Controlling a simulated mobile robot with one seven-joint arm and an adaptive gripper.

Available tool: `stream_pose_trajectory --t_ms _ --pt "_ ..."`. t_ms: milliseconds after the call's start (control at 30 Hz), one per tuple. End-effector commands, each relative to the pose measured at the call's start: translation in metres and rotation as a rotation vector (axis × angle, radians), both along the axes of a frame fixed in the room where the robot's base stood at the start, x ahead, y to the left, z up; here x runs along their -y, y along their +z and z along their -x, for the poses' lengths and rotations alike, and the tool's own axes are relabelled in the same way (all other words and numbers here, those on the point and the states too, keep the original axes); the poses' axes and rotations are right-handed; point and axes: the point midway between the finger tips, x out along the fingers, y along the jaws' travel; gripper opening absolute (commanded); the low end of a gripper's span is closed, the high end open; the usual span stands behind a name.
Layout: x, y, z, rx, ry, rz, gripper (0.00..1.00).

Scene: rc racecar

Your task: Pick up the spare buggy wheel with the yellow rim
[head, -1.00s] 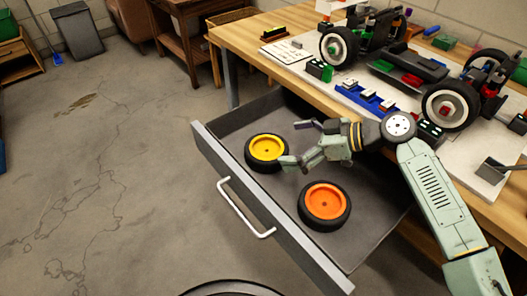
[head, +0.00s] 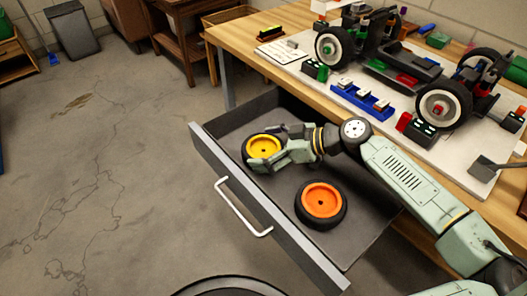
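The spare wheel with the yellow rim (head: 262,146) lies flat in the open drawer, near its front left corner. It has a black tyre, and its right side is partly covered by my gripper. My gripper (head: 268,150) is down at this wheel, with one finger along its near right side and the other toward its far side. The fingers are apart, but I cannot tell whether they press on the tyre. A second wheel with an orange rim (head: 321,200) lies in the drawer to the right and nearer, clear of the gripper.
The grey drawer (head: 240,205) is pulled out, with a white handle (head: 243,207) on its front. Above it, the wooden workbench (head: 245,37) carries a partly built buggy (head: 400,62), blue tray (head: 361,101) and small parts. My arm passes over the drawer's right side.

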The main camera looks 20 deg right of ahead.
Motion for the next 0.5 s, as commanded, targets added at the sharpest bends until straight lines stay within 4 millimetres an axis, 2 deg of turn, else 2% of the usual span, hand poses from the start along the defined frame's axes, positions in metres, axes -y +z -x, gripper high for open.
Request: stream_pose_trajectory --t_ms 33,367,500 --pt "0.0001 0.0000 -0.0001 0.000 0.000 0.000 0.87" --pt "0.0001 0.0000 0.0000 0.000 0.000 0.000 0.65" --pt "0.0002 0.0003 -0.0001 0.000 -0.001 0.000 0.64"
